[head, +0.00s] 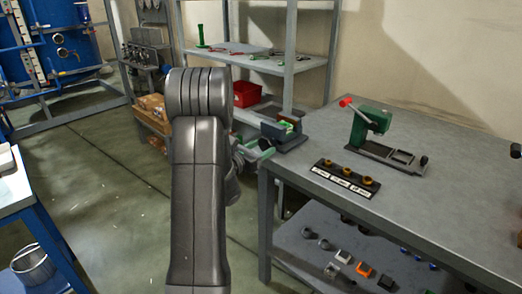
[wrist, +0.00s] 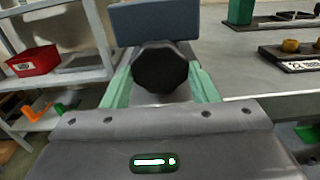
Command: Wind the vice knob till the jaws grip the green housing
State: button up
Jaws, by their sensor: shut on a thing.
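The blue-grey vice (head: 293,146) sits at the left end of the grey bench. A green piece, apparently the housing (head: 286,124), shows between its jaws, beside a brown part. Whether the jaws touch it is too small to tell. In the wrist view the vice body (wrist: 153,22) fills the top middle and the housing is hidden. The dark, many-sided vice knob (wrist: 160,68) faces the camera. My gripper (wrist: 161,86) has its green fingers on either side of the knob and is shut on it. In the head view my arm partly hides my gripper (head: 264,154).
On the grey bench (head: 420,200) stand a green press (head: 371,122) with a red-tipped lever and a dark block (head: 343,180) with brass-coloured pieces. A shelf behind holds a red bin (head: 246,94) and tools. Small parts lie on the bench's lower shelf.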

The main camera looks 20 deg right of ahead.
jog(key=m+b, duration=0.2)
jog(key=b, duration=0.2)
jog(key=m+b, duration=0.1)
jog(key=b, duration=0.3)
jog(key=shift+f+m, duration=0.4)
jog(key=m+b, duration=0.3)
jog(key=b, duration=0.4)
jog(key=shift+m, duration=0.4)
jog(key=m+b, duration=0.1)
jog(key=b, duration=0.1)
jog(key=m+b, duration=0.1)
jog(key=b, duration=0.1)
jog(key=shift+r, duration=0.25)
jog(key=shift+a+r+m+b, duration=0.1)
jog(key=shift+r+m+b, duration=0.05)
jog(key=shift+m+b, duration=0.2)
